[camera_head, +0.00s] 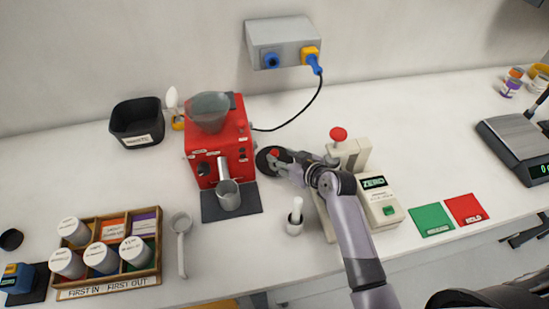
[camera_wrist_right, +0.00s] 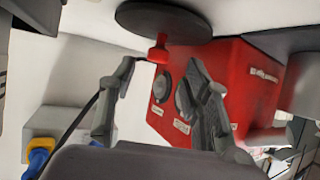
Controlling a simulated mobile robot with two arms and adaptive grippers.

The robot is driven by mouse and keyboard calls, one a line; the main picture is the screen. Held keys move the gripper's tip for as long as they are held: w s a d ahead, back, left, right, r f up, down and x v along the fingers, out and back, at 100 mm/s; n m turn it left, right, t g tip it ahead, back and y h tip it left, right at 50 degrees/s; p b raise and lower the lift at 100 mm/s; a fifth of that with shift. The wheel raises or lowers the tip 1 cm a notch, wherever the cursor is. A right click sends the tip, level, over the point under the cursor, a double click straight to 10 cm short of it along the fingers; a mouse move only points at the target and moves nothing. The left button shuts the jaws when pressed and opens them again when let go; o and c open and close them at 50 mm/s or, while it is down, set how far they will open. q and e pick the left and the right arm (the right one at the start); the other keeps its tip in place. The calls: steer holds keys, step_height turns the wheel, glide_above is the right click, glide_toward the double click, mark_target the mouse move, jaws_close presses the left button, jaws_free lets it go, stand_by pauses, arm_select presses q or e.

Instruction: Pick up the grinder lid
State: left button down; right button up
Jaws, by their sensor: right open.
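The grinder lid (camera_head: 262,166) is a flat black disc with a red knob, lying on the white counter just right of the red grinder (camera_head: 218,148). In the right wrist view the lid (camera_wrist_right: 150,15) appears at the top edge, its red knob (camera_wrist_right: 158,52) pointing toward my gripper. My right gripper (camera_head: 284,163) is at the lid's right side in the head view. In the wrist view its two fingers (camera_wrist_right: 160,82) are spread, with the knob between and slightly beyond the tips. Nothing is held. My left gripper is not in view.
The grinder's grey hopper (camera_head: 208,108) stands close left of the lid. A beige press (camera_head: 347,150) and the ZERO device (camera_head: 377,201) are to the right. A black cable (camera_head: 308,108) runs behind.

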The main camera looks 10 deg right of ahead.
mark_target(275, 152)
steer(key=shift+x, duration=1.8)
steer(key=shift+w+d+r, duration=0.1)
jaws_close()
